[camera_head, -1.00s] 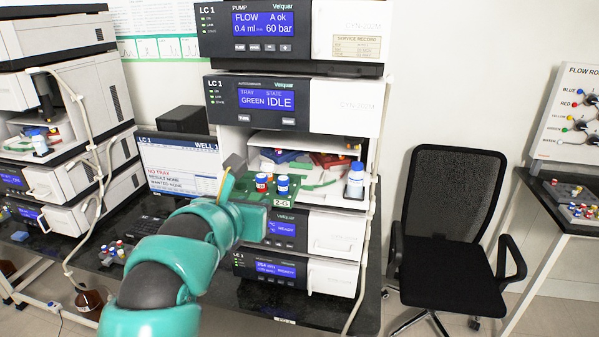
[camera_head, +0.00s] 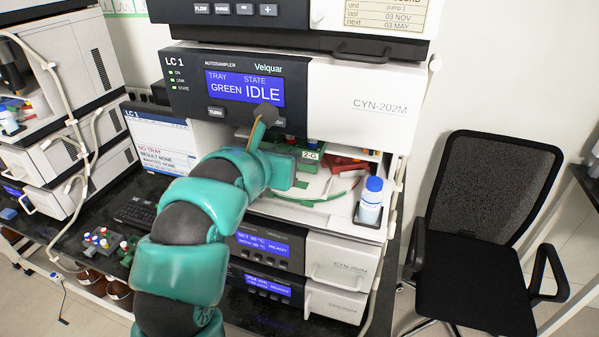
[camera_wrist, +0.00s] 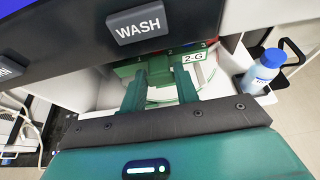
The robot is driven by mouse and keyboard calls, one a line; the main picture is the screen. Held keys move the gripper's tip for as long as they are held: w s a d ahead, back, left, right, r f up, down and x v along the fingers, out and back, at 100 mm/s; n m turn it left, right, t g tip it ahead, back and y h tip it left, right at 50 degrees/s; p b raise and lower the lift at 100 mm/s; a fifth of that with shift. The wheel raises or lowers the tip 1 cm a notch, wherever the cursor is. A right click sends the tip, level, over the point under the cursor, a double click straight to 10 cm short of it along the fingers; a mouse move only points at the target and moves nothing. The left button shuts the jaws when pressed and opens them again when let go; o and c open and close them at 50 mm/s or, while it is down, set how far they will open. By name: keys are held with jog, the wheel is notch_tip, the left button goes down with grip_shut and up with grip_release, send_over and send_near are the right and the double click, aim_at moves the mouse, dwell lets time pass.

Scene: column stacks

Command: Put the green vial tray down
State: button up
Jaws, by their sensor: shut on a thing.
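The green vial tray (camera_head: 297,153), labelled 2-G, is inside the open bay of the autosampler (camera_head: 300,100), under its IDLE display. A red-capped and a blue-capped vial show partly above the tray. My gripper (camera_head: 282,168) points into the bay and is shut on the tray's near side. In the wrist view the tray (camera_wrist: 150,66) is at the far end of my two green fingers (camera_wrist: 160,82), its top hidden by the overhanging panel. I cannot tell whether the tray's underside touches the bay floor.
A white floor with green and red curved marks (camera_head: 312,202) lies below the tray. A blue-capped bottle (camera_head: 371,201) stands in a holder at the bay's right front. The display panel overhangs the bay closely. A black chair (camera_head: 480,230) is at right.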

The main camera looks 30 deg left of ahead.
notch_tip(320, 180, down, 6)
jog(key=shift+f+b, duration=0.2)
jog(key=shift+b, duration=0.4)
jog(key=shift+f, duration=1.7)
jog(key=o, duration=1)
jog(key=shift+f, duration=0.1)
